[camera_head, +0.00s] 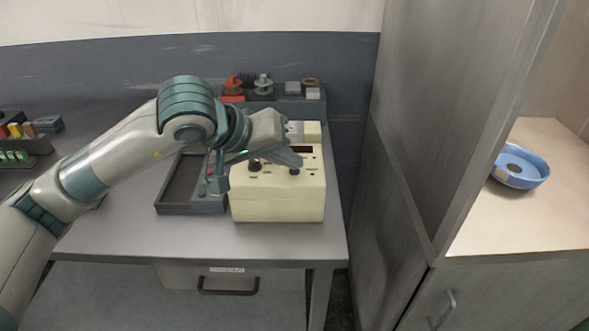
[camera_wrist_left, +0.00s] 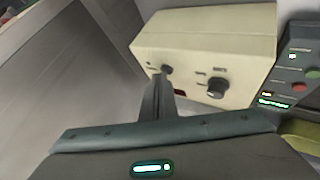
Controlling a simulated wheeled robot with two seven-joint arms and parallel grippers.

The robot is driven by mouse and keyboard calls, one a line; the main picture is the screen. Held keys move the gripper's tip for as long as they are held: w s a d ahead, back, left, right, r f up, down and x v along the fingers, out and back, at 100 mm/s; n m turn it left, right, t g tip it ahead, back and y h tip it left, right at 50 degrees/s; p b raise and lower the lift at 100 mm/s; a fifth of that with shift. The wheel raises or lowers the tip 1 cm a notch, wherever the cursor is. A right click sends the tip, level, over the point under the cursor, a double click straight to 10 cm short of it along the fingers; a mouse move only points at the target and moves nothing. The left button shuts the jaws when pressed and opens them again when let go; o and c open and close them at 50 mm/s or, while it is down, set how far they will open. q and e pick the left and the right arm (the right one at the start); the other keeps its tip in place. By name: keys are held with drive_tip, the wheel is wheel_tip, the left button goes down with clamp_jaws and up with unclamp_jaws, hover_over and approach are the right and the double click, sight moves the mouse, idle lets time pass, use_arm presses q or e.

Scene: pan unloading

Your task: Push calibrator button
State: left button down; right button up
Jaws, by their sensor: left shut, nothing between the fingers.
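The cream box (camera_head: 278,205), which I take to be the calibrator, stands on the grey table. Its face has a dark red display (camera_head: 302,149) and dark knobs, one near the left (camera_head: 255,166) and one near the right (camera_head: 294,171). My left gripper (camera_head: 297,159) is shut and empty, over the box's face by the right knob. In the left wrist view my left fingertips (camera_wrist_left: 158,82) are close to the small dark knob (camera_wrist_left: 167,70); I cannot tell whether they touch. The larger knob (camera_wrist_left: 216,88) is beside them. My right gripper is not in view.
A dark tray device (camera_head: 178,207) with small lights adjoins the box's left side. A rack of parts (camera_head: 275,100) stands behind it. A tall grey cabinet wall (camera_head: 420,130) rises at the right, with a blue bowl (camera_head: 520,180) beyond. The table's front left is clear.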

sight(289, 175)
use_arm(q)
drive_tip(key=shift+f, duration=0.15)
idle(0.5)
drive_tip(key=shift+r, duration=0.85)
drive_tip(key=shift+r, duration=0.1)
drive_tip(key=shift+r, duration=2.45)
